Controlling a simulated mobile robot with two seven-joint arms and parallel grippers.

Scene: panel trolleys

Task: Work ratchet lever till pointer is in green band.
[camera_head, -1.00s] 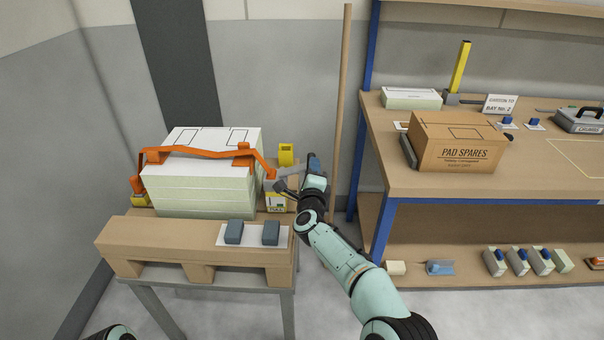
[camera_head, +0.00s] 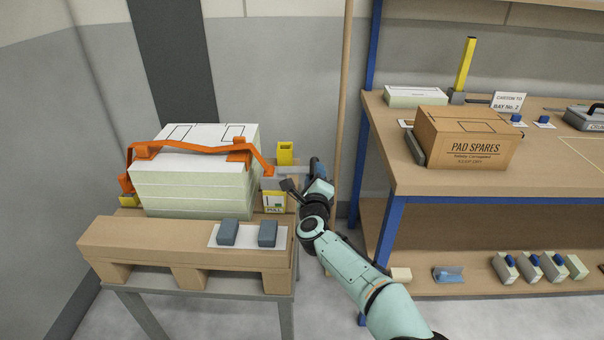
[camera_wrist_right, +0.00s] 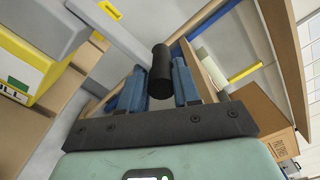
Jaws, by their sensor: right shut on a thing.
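An orange strap (camera_head: 190,147) runs over a stack of pale panels (camera_head: 195,185) on a trolley. At the stack's right side is the ratchet with a yellow part (camera_head: 285,152), a grey lever (camera_head: 288,171) and a label reading PULL (camera_head: 274,203). My right gripper (camera_head: 317,172) is at the lever's outer end. In the right wrist view the lever (camera_wrist_right: 112,33) ends in a black round handle (camera_wrist_right: 161,72), between my two blue fingers, which are shut on it. My left gripper is out of view.
Two blue-grey blocks (camera_head: 248,233) sit on a white plate at the trolley's front. A wooden pole (camera_head: 343,90) stands behind my right gripper. A workbench (camera_head: 420,185) on the right holds a PAD SPARES carton (camera_head: 465,140). Floor shows between trolley and bench.

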